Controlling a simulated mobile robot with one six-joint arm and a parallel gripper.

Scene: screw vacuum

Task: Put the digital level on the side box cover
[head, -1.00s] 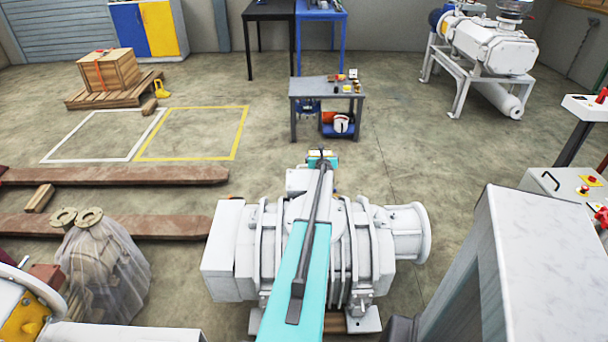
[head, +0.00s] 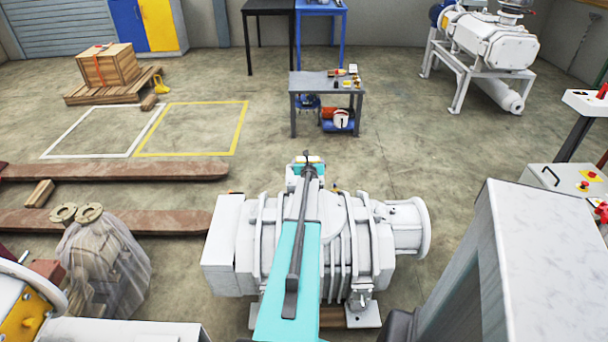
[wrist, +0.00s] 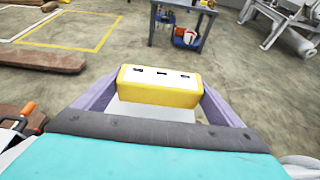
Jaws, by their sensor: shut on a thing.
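My gripper (wrist: 160,95) is shut on the digital level (wrist: 160,86), a yellow block with a white face and small dark marks, held between its two purple fingers. In the head view my gripper (head: 308,161) is at the far side of the white vacuum pump (head: 345,240), with the level mostly hidden by my arm. A pale flat surface (wrist: 150,112) shows just below the level in the wrist view; I cannot tell whether they touch. A white box-shaped end (head: 221,255) is at the pump's left; I cannot tell which surface is the side box cover.
A small grey work table (head: 327,83) with tools stands beyond the pump. Red-brown beams (head: 110,172) lie on the floor at left. A wrapped machine (head: 98,260) stands at front left. The floor between pump and table is clear.

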